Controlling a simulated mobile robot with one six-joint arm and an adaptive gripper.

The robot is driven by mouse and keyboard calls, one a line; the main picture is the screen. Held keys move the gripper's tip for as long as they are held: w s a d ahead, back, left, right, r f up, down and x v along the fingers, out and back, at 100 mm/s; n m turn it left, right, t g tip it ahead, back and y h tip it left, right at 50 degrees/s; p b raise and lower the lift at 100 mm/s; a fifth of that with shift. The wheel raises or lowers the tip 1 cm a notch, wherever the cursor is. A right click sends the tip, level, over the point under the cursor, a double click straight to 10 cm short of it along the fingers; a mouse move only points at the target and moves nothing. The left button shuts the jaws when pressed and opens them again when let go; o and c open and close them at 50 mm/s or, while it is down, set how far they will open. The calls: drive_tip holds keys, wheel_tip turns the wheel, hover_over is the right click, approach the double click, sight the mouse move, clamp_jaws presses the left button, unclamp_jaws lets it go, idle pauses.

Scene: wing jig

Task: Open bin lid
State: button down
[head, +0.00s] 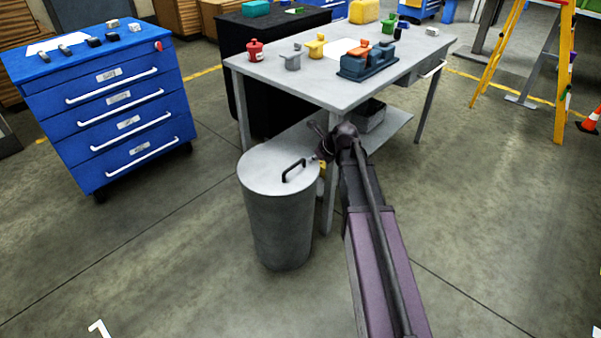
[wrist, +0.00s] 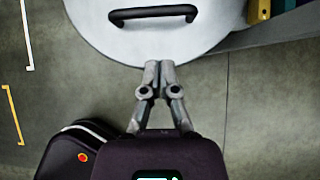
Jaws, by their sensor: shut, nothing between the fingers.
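A round grey metal bin (head: 279,225) stands on the floor in front of the workbench in the head view. Its flat lid (head: 262,175) lies on top and carries a black bar handle (head: 294,171). In the wrist view the lid (wrist: 160,42) fills the top, with the handle (wrist: 153,14) near the upper edge. My gripper (wrist: 160,66) is shut and empty, its fingertips at the lid's near rim in the picture, short of the handle. Whether the tips touch the rim I cannot tell. In the head view my gripper (head: 323,151) is at the bin's right side, small and partly hidden by my arm.
A grey workbench (head: 290,73) with several small parts stands close behind the bin, its front leg beside the bin. A blue drawer cabinet (head: 75,140) stands at the left. The floor left of and before the bin is clear. A yellow ladder (head: 497,55) stands at the right.

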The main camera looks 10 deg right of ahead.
sight(295, 172)
idle(0.4)
drive_tip(key=b+x, duration=0.8)
drive_tip(key=x, duration=0.2)
idle(0.3)
idle(0.4)
